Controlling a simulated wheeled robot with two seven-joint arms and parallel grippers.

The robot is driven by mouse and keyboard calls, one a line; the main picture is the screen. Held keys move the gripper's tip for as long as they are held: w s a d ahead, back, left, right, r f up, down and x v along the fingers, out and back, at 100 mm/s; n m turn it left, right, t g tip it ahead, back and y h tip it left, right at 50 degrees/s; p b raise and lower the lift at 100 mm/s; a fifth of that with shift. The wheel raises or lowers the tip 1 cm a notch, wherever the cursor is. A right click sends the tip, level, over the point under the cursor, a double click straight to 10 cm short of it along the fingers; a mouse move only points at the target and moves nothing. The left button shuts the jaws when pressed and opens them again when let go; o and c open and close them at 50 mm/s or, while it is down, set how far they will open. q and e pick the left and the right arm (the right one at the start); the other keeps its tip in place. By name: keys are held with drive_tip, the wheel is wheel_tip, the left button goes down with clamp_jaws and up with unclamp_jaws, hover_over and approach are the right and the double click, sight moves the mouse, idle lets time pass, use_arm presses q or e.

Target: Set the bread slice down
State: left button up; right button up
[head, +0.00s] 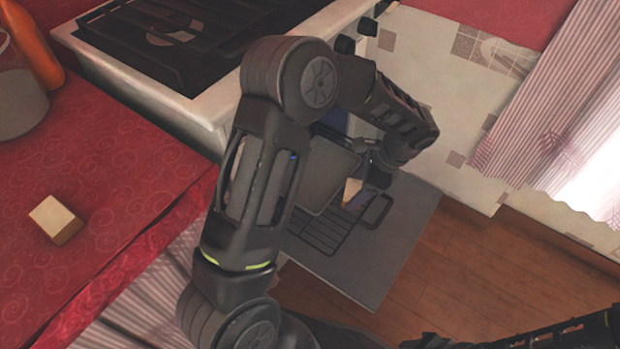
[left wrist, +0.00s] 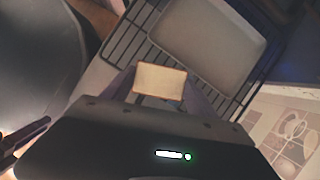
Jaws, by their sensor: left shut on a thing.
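My left gripper (head: 366,183) is shut on a small pale bread slice (head: 352,189) with a brown edge. It holds the slice over the open oven door, beside a black wire rack (head: 325,237) and a grey tray (head: 328,178). In the left wrist view the slice (left wrist: 160,80) sits between the two fingers, with the rack (left wrist: 125,45) and tray (left wrist: 210,40) beyond it. The gap beneath the slice cannot be judged. Part of my right arm shows at the lower right of the head view; its jaw state is unclear.
The lowered oven door (head: 400,235) juts out over the wooden floor (head: 470,275). A stove top (head: 180,45) is behind. On the red counter (head: 120,150) lie another pale block (head: 55,219), a grey pot (head: 18,95) and an orange bottle (head: 32,45).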

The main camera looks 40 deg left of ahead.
use_arm(q)
drive_tip(key=b, duration=0.2)
approach(304, 186)
drive_tip(key=a+r, duration=0.2)
drive_tip(key=shift+s+d+f, duration=0.1)
drive_tip(key=shift+s+f, duration=0.35)
drive_tip(key=shift+f, duration=0.75)
drive_tip(key=shift+a+f+b, duration=0.2)
drive_tip(key=shift+f+b, duration=1.05)
drive_tip(key=shift+f, duration=1.25)
drive_tip(key=shift+f, duration=0.15)
drive_tip(key=o, duration=1.3)
